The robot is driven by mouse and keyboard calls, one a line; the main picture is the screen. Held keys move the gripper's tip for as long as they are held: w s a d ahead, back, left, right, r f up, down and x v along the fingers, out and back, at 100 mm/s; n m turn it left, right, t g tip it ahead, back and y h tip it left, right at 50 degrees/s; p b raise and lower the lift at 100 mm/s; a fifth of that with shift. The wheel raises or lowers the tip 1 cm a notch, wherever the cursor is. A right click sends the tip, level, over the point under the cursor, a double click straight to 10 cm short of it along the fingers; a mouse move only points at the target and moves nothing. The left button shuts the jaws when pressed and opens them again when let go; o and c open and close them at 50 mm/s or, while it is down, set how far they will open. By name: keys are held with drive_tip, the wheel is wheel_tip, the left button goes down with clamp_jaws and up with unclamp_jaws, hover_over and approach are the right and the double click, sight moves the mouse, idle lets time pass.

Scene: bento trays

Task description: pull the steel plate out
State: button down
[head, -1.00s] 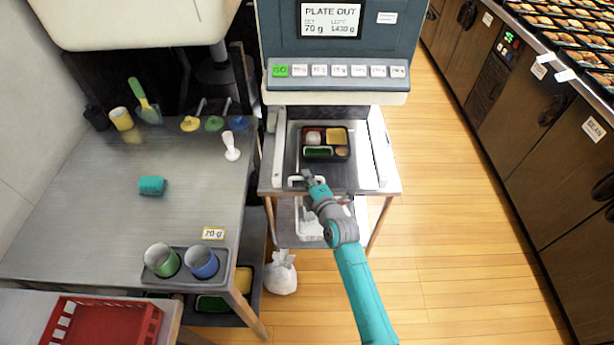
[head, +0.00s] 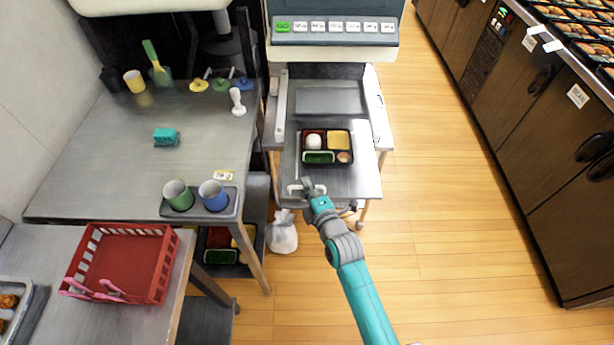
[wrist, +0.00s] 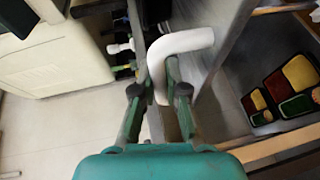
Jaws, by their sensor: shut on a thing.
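The steel plate (head: 352,184) sticks out of the front of the machine toward me, with a dark bento tray (head: 341,158) lying on it. The tray holds a white item and yellow, green and brown portions. A white handle (head: 292,188) is at the plate's front left edge; it also shows in the wrist view (wrist: 186,41) as a bent white bar. My gripper (head: 308,187) is at this handle. In the wrist view its fingers (wrist: 170,84) are closed around the handle's bar. The exact contact is partly hidden by the fingers.
The machine (head: 335,30) stands behind the plate, its upper screen out of frame. A steel table (head: 110,190) with cups and tools is at left, a red crate (head: 160,283) at lower left. A white bag (head: 283,235) sits on the floor. Wooden floor at right is clear.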

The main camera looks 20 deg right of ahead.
drive_tip(key=shift+s+a, duration=0.2)
drive_tip(key=shift+s, duration=0.5)
drive_tip(key=c, duration=1.5)
unclamp_jaws()
drive_tip(key=shift+o, duration=0.2)
drive_tip(key=s+d+r, duration=0.1)
drive_tip(key=s+r, duration=0.1)
drive_tip(key=s, duration=0.9)
drive_tip(key=shift+s, duration=0.35)
